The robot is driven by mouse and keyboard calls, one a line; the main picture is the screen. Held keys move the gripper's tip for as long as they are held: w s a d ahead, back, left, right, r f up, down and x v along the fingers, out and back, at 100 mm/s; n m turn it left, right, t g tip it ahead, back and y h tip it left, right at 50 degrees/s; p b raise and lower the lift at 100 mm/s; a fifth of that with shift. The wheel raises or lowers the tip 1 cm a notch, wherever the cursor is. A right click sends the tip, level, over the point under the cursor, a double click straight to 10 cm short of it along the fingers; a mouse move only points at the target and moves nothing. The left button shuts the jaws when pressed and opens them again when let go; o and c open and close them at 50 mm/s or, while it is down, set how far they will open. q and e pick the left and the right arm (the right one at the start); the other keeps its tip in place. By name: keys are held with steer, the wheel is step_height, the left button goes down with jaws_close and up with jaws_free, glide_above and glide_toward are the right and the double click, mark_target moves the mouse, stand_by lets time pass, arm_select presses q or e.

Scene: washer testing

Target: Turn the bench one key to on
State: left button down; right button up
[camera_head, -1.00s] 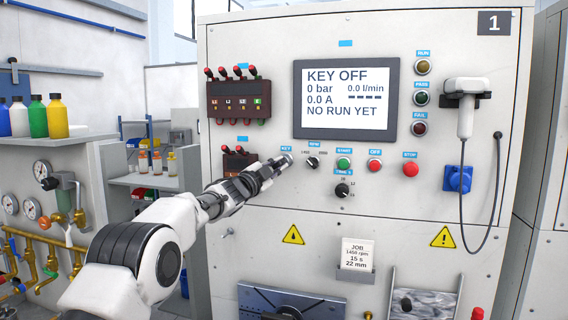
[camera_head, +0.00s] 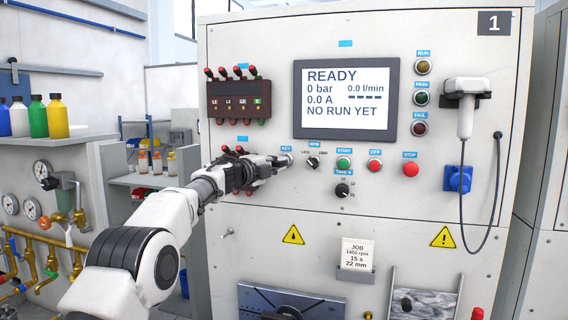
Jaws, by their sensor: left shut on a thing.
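The bench one panel (camera_head: 460,205) carries a plate reading 1 at its top right. My left gripper (camera_head: 284,161) is at the key switch under the KEY label (camera_head: 286,148). It is shut on the key, which its fingers mostly hide. The screen (camera_head: 346,98) reads READY, 0 bar, 0.0 l/min, 0.0 A and NO RUN YET. My right gripper is not in view.
The RPM knob (camera_head: 313,162) is close to the right of my left gripper. The green START button (camera_head: 344,163), red OFF button (camera_head: 375,165) and red STOP button (camera_head: 410,169) follow to the right. The TIME knob (camera_head: 342,190) is below START.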

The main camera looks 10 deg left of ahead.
arm_select(q)
steer(key=c, duration=1.1)
jaws_free()
steer(key=shift+d, duration=0.1)
steer(key=shift+s, duration=0.15)
